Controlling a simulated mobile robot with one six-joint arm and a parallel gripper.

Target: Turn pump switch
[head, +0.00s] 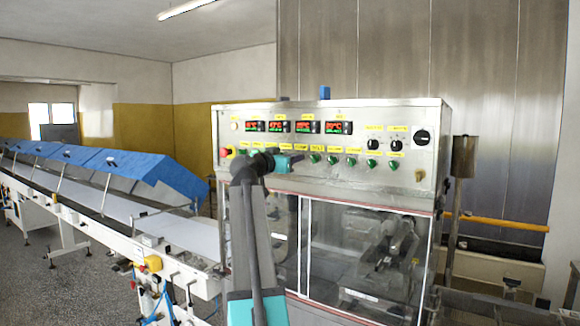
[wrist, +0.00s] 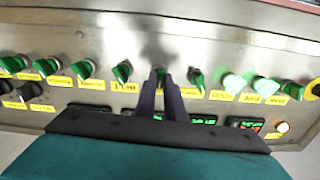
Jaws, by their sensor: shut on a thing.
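A steel control panel (head: 330,190) carries a row of small green switches with yellow labels. One green switch (wrist: 160,71) stands between my fingertips in the wrist view. My gripper (wrist: 162,84) is shut on it, its two dark fingers pointing at the panel face. In the head view my teal gripper (head: 289,162) reaches the row at its left-middle and hides part of it. Other green switches (wrist: 123,72) stand on both sides of the held one, close to the fingers. The label wording is too small to read surely, so I cannot tell which switch is the pump's.
Red-lit displays (head: 307,127) sit above the switches, with black knobs (head: 397,145) to the right and a red emergency button (head: 227,152) at the left end. Glass doors (head: 345,245) are below. A conveyor with blue covers (head: 140,168) runs along the left.

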